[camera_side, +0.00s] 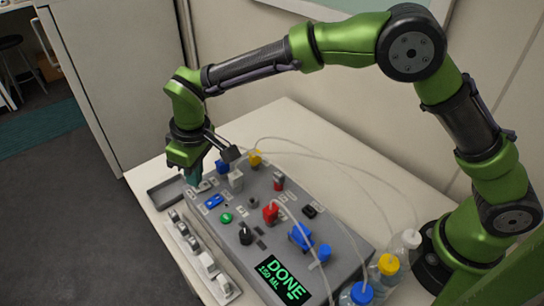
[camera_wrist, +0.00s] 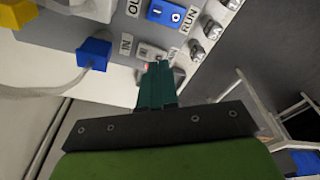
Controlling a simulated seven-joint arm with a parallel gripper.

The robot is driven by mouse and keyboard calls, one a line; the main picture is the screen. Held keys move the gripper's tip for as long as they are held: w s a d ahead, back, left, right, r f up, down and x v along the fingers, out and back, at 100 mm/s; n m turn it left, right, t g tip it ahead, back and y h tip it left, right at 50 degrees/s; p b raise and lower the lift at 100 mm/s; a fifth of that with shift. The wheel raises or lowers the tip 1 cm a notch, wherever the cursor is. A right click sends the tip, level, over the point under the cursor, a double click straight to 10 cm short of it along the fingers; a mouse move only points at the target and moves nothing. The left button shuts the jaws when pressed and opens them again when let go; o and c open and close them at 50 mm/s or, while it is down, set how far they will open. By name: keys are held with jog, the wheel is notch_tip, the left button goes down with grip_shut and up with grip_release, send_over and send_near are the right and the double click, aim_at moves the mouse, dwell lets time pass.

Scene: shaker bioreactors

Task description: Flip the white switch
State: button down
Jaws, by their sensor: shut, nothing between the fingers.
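The white switch (camera_side: 204,186) sits at the far left corner of the grey control panel (camera_side: 262,218). In the wrist view the white switch (camera_wrist: 148,51) lies just beyond my fingertips, next to the IN label, partly covered by them. I cannot tell which way it is tipped. My gripper (camera_side: 192,178) points down over that corner, its teal fingers shut with nothing between them. In the wrist view my gripper (camera_wrist: 158,64) appears at or very near the switch; I cannot tell whether it touches.
A blue rocker switch (camera_side: 214,201) is beside the white one. A display (camera_side: 281,281) reads DONE, 150 ML.

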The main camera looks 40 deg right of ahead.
jog(key=shift+f, duration=0.9)
dwell(0.5)
jog(key=shift+r, duration=3.55)
